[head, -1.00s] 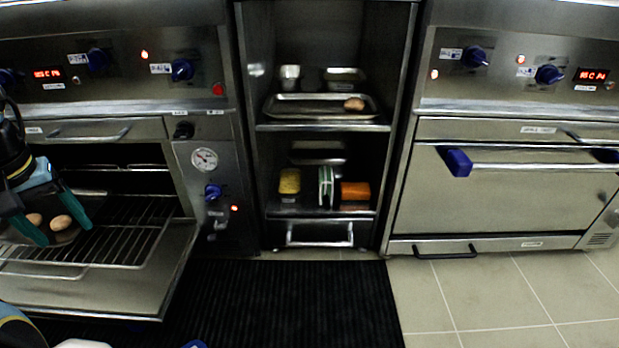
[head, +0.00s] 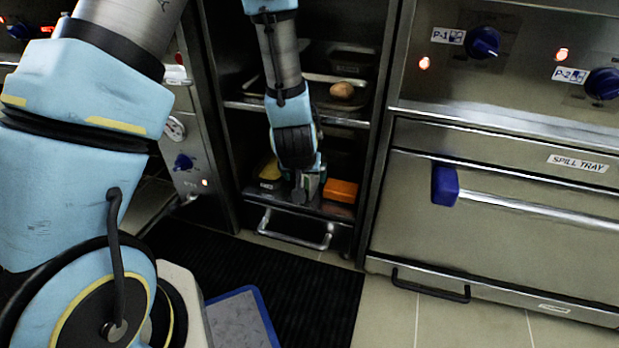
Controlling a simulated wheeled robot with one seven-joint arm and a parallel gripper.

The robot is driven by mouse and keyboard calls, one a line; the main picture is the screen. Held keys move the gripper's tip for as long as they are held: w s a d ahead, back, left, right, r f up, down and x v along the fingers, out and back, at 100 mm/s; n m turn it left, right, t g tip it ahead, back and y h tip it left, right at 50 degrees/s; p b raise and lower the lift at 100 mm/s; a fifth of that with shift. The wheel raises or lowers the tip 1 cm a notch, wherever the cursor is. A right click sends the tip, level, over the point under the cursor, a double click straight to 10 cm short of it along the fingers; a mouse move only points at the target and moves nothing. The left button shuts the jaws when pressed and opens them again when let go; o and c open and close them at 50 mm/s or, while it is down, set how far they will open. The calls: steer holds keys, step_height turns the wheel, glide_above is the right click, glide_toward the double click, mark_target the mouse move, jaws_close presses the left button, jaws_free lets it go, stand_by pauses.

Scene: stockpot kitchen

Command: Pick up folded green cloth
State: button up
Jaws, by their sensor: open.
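My gripper (head: 306,184) is open and reaches down into the lower shelf of the open cabinet, between a yellow item and an orange block. The folded green cloth stood upright in that spot in the earlier view. It is now mostly or wholly hidden behind my gripper and wrist. I cannot tell whether the fingers touch it or stand around it.
The yellow item (head: 269,171) is close on the left and the orange block (head: 340,190) close on the right. Above, a brown round item (head: 342,90) lies on the upper shelf's tray. A drawer handle (head: 290,240) juts out below. An oven (head: 500,250) stands right.

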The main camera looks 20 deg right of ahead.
mark_target(309, 178)
steer(key=w+d, duration=0.1)
steer(key=w, duration=0.1)
steer(key=w+d, duration=0.1)
steer(key=w, duration=0.1)
steer(key=w+d, duration=0.1)
steer(key=shift+w+d+b, duration=0.25)
steer(key=shift+w+b, duration=0.15)
steer(key=b+x, duration=0.2)
steer(key=x, duration=0.3)
steer(key=shift+w+d, duration=0.1)
steer(key=shift+w, duration=0.15)
jaws_close()
